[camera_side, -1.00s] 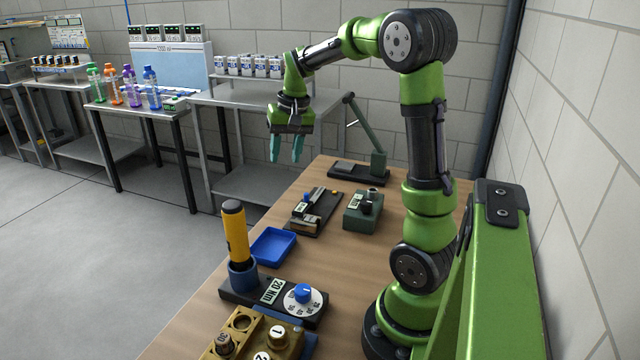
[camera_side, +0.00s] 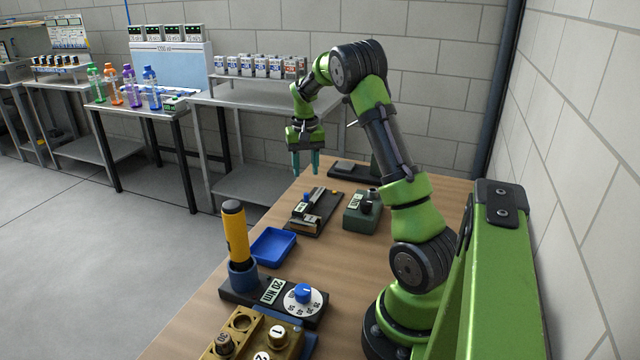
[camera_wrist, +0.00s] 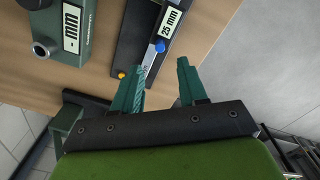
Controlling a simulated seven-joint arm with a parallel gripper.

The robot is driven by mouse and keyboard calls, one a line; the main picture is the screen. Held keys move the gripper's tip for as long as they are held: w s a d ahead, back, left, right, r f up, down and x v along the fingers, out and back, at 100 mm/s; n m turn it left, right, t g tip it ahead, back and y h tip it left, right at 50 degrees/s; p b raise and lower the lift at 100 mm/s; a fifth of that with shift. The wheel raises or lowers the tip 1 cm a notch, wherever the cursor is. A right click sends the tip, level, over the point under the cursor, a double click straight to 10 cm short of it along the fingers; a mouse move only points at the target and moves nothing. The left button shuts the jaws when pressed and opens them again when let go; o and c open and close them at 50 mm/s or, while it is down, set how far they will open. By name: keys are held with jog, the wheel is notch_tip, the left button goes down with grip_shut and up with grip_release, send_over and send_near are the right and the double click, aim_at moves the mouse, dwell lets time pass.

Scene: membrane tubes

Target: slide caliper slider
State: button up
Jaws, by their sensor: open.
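The caliper fixture (camera_side: 314,212) lies on the wooden table in the side view, a dark base with a metal bar and a white label. In the wrist view its base (camera_wrist: 135,40) shows at the top, with a "25 mm" label, a blue knob (camera_wrist: 160,46) and a small yellow knob (camera_wrist: 121,75). My gripper (camera_side: 306,172) points down above the table, over the caliper's far end, apart from it. Its teal fingers (camera_wrist: 161,72) are spread and empty, with the blue knob beyond their tips in the wrist view. The rest of the caliper is cut off there.
A green box with a round post (camera_side: 362,212) stands close to the caliper's right. A dark press-like device (camera_side: 345,170) sits behind. A blue tray (camera_side: 273,246), a yellow-handled tool (camera_side: 236,232) and a dial block (camera_side: 302,300) are nearer the camera.

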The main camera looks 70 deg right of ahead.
aim_at(306, 194)
notch_tip(306, 194, down, 8)
jog(key=shift+r, duration=0.2)
jog(key=shift+c, duration=0.3)
grip_shut()
